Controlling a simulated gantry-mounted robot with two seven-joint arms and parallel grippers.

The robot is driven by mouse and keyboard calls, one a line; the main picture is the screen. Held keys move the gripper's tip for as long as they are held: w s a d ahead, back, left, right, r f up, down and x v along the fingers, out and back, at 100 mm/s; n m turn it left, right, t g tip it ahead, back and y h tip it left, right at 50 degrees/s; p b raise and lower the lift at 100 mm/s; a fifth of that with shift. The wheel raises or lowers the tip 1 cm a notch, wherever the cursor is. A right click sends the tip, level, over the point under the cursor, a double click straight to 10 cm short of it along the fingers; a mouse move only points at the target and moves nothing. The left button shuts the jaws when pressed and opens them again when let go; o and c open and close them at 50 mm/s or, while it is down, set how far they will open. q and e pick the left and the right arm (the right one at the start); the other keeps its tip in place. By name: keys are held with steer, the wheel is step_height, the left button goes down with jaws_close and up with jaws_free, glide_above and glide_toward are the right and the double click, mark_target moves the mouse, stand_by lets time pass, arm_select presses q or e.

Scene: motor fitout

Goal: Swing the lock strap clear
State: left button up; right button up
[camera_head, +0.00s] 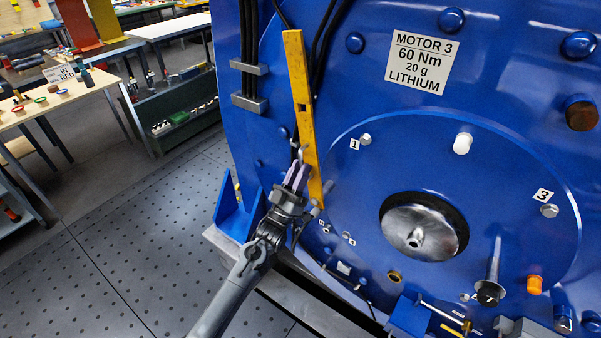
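A long yellow strap (299,95), which looks like the lock strap, stands nearly upright against the left part of the big blue motor face (420,110). Its top leans slightly left and its lower end is near a small grey fitting. My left gripper (299,168) is at the strap's lower left edge, fingers pointing up. The fingers look close together, but I cannot tell whether they touch or hold the strap. My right gripper is not in view.
Black cables (325,45) run down beside the strap. A silver hub (420,228), numbered bolts and a protruding rod (493,268) are on the motor face. A blue bracket (238,213) stands to the left. The dotted floor (110,260) is clear; tables stand at far left.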

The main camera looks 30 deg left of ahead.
arm_select(q)
steer(key=shift+o, duration=1.1)
steer(key=shift+a, duration=0.1)
steer(key=v, duration=1)
steer(key=shift+s+f, duration=0.25)
steer(key=shift+s, duration=0.05)
